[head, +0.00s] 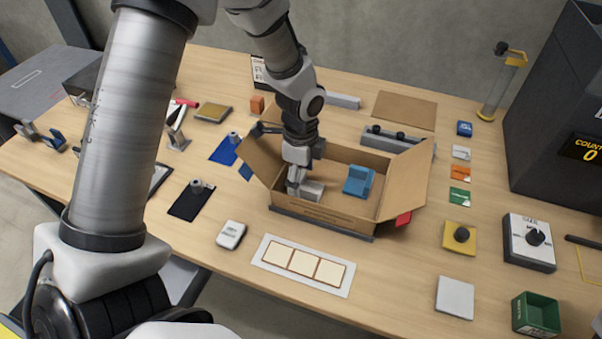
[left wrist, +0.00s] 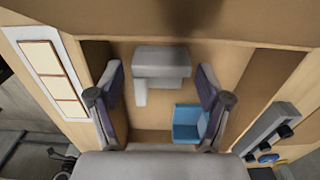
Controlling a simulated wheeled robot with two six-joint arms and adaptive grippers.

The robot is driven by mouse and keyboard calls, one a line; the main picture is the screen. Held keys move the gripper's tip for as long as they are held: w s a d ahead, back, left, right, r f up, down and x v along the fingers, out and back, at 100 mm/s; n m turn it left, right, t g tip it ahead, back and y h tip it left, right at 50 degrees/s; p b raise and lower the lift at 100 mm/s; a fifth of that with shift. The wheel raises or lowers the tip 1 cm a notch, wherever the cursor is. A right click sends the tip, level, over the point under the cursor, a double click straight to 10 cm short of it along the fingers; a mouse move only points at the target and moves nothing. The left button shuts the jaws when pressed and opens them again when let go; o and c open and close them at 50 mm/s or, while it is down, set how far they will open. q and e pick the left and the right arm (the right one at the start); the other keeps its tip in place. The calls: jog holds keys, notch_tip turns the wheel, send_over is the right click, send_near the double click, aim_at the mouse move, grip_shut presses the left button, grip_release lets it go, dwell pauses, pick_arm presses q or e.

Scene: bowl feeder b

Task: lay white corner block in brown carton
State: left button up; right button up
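The white corner block (head: 312,190) lies on the floor of the open brown carton (head: 330,214), in its left part. In the left wrist view the block (left wrist: 162,62) shows as an L-shape between and beyond my fingertips. My left gripper (head: 297,182) points down into the carton. In the left wrist view its two fingers (left wrist: 158,82) are spread, with visible gaps to the block on both sides. A blue corner block (head: 358,181) lies in the carton to the right of the white one. My right gripper is not in view.
The carton's flaps stand outward. A white card with three framed squares (head: 303,264) lies in front of it. A grey fixture (head: 390,141) stands behind it. A white device (head: 231,235) and a dark mat (head: 191,203) lie to the left.

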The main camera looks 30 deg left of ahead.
aim_at(301, 178)
pick_arm(q)
jog(key=shift+r, duration=0.1)
notch_tip(301, 178, up, 13)
jog(key=shift+p, duration=0.45)
